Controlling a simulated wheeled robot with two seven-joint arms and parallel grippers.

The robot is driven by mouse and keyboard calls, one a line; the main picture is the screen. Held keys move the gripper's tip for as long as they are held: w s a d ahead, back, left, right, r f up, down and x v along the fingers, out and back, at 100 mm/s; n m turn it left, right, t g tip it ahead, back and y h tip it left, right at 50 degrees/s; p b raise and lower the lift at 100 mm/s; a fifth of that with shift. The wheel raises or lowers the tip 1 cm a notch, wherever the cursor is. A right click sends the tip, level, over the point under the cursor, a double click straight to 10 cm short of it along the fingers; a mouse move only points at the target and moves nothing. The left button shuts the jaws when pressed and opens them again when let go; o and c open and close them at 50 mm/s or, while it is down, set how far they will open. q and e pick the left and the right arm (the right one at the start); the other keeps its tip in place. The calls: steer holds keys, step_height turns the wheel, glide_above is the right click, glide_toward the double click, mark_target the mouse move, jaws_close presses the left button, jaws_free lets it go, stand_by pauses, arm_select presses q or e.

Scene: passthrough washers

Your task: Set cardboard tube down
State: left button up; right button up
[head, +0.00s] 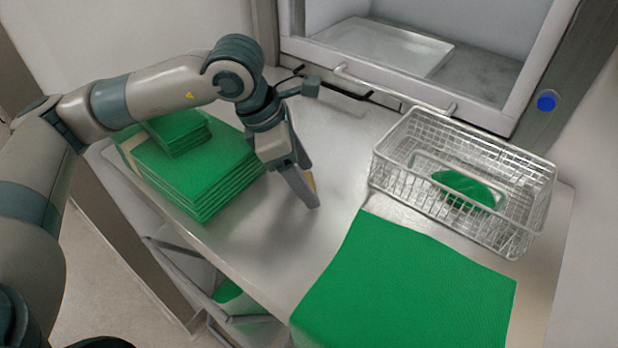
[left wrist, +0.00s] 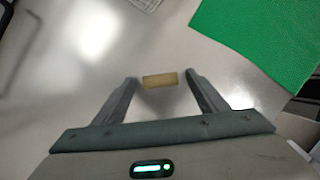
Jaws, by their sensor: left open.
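The cardboard tube (left wrist: 160,80) shows in the left wrist view as a small tan-brown piece on the metal table, between the tips of my left gripper. A sliver of tan also shows by the fingertips in the head view (head: 310,181). My left gripper (head: 307,196) is open, its fingers pointing down at the table. In the left wrist view the left gripper (left wrist: 163,82) has a finger on each side of the tube, with gaps visible. My right gripper is not in view.
A wire basket (head: 400,180) holding a green item stands at the right. A green cloth (head: 410,285) lies at the front. Folded green cloths (head: 190,170) are stacked at the left. An open chamber with a tray (head: 385,47) is behind. The table's middle is bare.

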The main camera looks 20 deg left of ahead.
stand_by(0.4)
arm_select(q)
steer(key=c, duration=1.2)
steer(key=shift+r+b, duration=0.4)
steer(key=shift+b, duration=0.1)
step_height(320, 180, up, 3)
steer(key=shift+s+d+r+b, duration=0.1)
steer(key=shift+b, duration=0.95)
steer(key=s+d+r+b, duration=0.4)
steer(key=s+r, duration=0.3)
steer(key=s, duration=0.3)
steer(key=shift+s+d, duration=0.2)
steer(key=shift+s, duration=0.1)
